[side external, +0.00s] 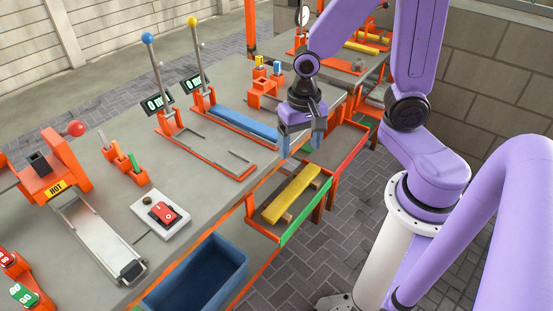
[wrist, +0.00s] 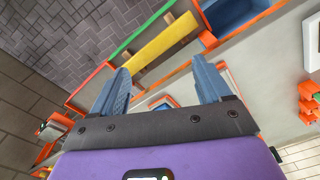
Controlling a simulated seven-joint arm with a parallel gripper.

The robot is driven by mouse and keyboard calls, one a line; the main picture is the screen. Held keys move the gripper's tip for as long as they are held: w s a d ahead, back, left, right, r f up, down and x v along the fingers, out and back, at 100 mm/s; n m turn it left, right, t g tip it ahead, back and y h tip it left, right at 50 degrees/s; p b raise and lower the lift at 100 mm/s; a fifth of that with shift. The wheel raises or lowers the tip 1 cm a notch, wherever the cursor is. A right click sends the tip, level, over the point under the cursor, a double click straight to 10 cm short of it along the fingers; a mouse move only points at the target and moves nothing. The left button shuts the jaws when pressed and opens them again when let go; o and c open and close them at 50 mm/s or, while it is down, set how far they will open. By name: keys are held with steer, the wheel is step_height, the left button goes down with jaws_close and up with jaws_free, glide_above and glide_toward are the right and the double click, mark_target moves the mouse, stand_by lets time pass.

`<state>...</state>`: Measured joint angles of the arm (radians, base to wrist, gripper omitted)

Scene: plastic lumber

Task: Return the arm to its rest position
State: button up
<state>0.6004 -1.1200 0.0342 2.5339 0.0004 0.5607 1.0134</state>
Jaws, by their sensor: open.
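My gripper (side external: 303,143) is open, with its two blue-grey fingers pointing down over the table's right edge. The fingers also show apart in the wrist view (wrist: 162,85), with nothing held between them. My purple arm reaches in from the right in the side view. A yellow plank (side external: 291,193) lies on supports in an orange and green framed tray below the table edge, near the gripper. The plank also shows in the wrist view (wrist: 163,50), beyond the fingers.
A blue plank (side external: 243,123) lies in an orange fixture behind the gripper. A blue bin (side external: 200,277) stands at the table's front edge. A red switch (side external: 163,212), an orange press marked HOT (side external: 55,180) and two posts with displays stand on the grey table (side external: 100,165).

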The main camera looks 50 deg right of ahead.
steer(key=s+a+r+n, duration=0.1)
steer(key=s+r+n, duration=0.2)
steer(key=s+n, duration=0.3)
steer(key=s+a+r+n, duration=0.1)
steer(key=s+r+n, duration=0.3)
steer(key=n, duration=0.8)
steer(key=s, duration=0.2)
steer(key=shift+s+a, duration=0.3)
steer(key=shift+s, duration=0.05)
